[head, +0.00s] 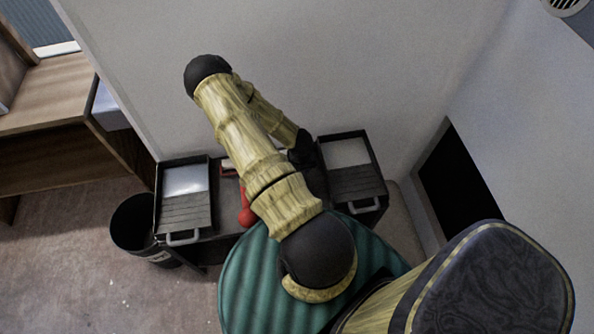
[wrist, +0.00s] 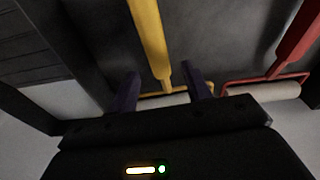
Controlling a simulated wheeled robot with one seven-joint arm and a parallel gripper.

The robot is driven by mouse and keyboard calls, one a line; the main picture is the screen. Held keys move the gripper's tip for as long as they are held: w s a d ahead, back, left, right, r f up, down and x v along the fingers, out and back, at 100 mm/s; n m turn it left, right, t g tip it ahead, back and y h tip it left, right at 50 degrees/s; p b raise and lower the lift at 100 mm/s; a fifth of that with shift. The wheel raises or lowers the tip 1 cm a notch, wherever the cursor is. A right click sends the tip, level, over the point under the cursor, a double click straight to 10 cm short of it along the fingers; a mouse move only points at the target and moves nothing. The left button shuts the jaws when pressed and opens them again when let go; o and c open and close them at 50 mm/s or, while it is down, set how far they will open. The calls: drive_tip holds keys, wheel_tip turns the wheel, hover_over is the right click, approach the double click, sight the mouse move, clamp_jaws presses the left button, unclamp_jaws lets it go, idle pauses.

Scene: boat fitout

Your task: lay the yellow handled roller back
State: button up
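The yellow-handled roller (wrist: 148,40) shows in the wrist view, its handle running down from the top edge to a wire frame and a pale roller sleeve. It lies on a dark surface. My gripper (wrist: 163,88) has its two dark purple fingers spread on either side of the lower handle and frame, with gaps showing on both sides. The sleeve is partly hidden behind the gripper body. In the head view my arm hides the yellow-handled roller and the fingers.
A red-handled roller (wrist: 293,45) lies just right of the yellow one; its handle (head: 246,211) shows in the head view. A paint tray (head: 184,210) stands on the left and another tray (head: 356,187) on the right. A black bin (head: 132,228) stands on the floor.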

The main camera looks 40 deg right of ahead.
wheel_tip(320, 180, up, 17)
drive_tip(key=s+a+p, duration=0.1)
drive_tip(key=s+p, duration=0.1)
drive_tip(key=p, duration=0.1)
drive_tip(key=shift+p, duration=0.3)
drive_tip(key=shift+r, duration=0.1)
idle(0.4)
drive_tip(key=w+a+r+n+t+h+p, duration=0.1)
drive_tip(key=w+a+r+p, duration=0.25)
drive_tip(key=r, duration=0.55)
drive_tip(key=w+a+r+n+p, duration=0.1)
drive_tip(key=w+a+r+p, duration=0.1)
drive_tip(key=a+r, duration=0.5)
drive_tip(key=s+a+r+n+y+p, duration=0.1)
drive_tip(key=s+a+r+p, duration=0.1)
drive_tip(key=a+r, duration=0.3)
drive_tip(key=s+a+r+n+p, duration=0.2)
drive_tip(key=a+r, duration=0.4)
drive_tip(key=r, duration=0.4)
drive_tip(key=shift+s+a+r+y, duration=0.15)
drive_tip(key=shift+s+a+y, duration=0.15)
drive_tip(key=shift+s+y, duration=0.1)
